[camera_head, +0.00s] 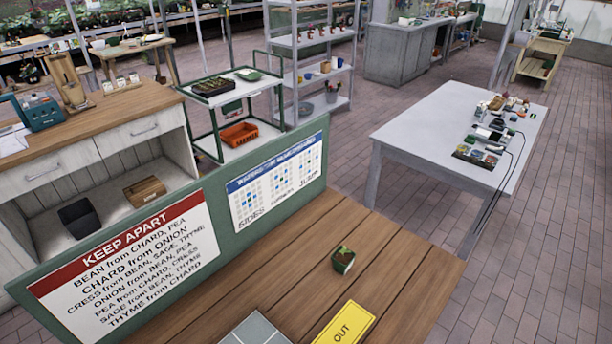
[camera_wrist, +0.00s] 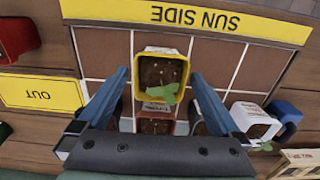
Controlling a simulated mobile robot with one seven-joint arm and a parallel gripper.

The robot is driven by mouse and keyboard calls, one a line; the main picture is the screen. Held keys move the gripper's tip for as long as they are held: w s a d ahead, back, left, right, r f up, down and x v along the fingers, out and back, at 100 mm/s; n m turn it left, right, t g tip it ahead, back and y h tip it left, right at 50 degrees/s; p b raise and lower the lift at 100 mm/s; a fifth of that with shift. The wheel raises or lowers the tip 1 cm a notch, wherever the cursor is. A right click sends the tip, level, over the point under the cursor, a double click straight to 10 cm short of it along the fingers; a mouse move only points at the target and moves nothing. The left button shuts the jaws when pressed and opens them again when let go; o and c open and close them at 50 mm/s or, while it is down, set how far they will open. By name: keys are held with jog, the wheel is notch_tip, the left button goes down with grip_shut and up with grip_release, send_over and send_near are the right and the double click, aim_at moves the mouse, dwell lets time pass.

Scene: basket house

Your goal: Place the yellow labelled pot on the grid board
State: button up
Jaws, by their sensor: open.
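The yellow pot (camera_wrist: 178,53), with dark soil and a green leaf, shows in the wrist view over the brown tiles of the grid board (camera_wrist: 103,50). It seems to stand on the board, though its base is hidden. My gripper (camera_wrist: 161,77) is open, with a blue finger on each side of the pot and gaps between. A red-rimmed pot (camera_wrist: 155,127) with soil is just below it in the picture, partly hidden by my gripper. A grey corner of the board (camera_head: 255,330) shows in the head view, where my gripper is not seen.
A yellow SUN SIDE strip (camera_wrist: 190,18) runs along the board's edge. A yellow OUT card (camera_wrist: 40,93) and a red pot (camera_wrist: 16,38) are at left; a white pot (camera_wrist: 254,120) is at right. A green pot (camera_head: 343,261) stands on the wooden table.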

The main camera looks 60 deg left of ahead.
notch_tip(320, 180, up, 11)
jog(key=shift+f, duration=0.2)
